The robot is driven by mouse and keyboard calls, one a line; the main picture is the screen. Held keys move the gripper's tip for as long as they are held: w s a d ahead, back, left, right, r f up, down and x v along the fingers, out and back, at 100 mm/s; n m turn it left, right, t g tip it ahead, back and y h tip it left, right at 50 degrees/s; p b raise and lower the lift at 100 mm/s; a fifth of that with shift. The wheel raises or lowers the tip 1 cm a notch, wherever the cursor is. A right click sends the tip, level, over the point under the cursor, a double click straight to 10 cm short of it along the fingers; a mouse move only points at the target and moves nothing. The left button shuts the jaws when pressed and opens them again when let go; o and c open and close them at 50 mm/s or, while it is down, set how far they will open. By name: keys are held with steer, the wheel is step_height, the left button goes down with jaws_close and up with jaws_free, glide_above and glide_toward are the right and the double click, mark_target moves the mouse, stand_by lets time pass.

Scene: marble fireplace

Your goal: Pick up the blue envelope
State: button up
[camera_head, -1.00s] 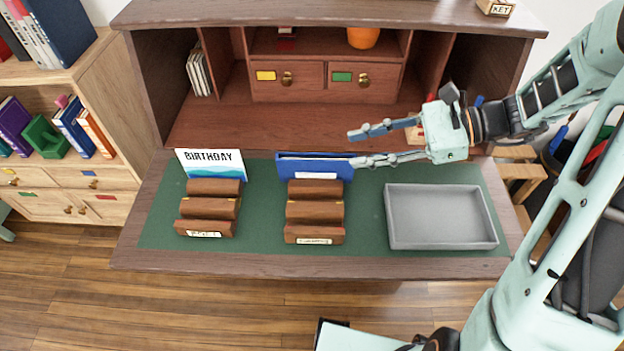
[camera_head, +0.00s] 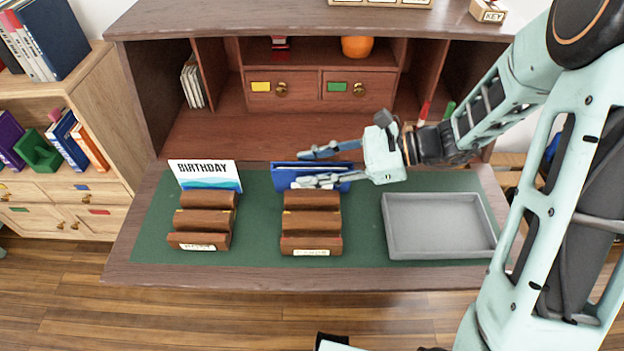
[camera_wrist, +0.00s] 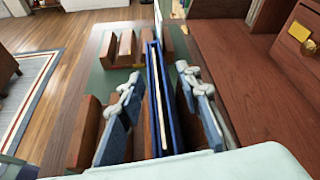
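The blue envelope (camera_head: 281,178) stands upright in the back of the middle wooden letter holder (camera_head: 312,222). In the wrist view the envelope (camera_wrist: 170,115) is seen edge-on, with a pale sheet between its blue sides. My gripper (camera_head: 301,168) is open, one finger on the far side of the envelope and one on the near side. In the wrist view my gripper (camera_wrist: 158,92) has a blue-padded finger on each side of the envelope, with gaps showing. The near finger hides part of the envelope in the head view.
A birthday card (camera_head: 207,173) stands in the left letter holder (camera_head: 203,222). An empty grey tray (camera_head: 440,249) lies at the right of the green desk mat (camera_head: 262,240). Desk cubbies and drawers (camera_head: 357,91) rise behind.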

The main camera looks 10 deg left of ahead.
steer(key=shift+c, duration=0.7)
jaws_close()
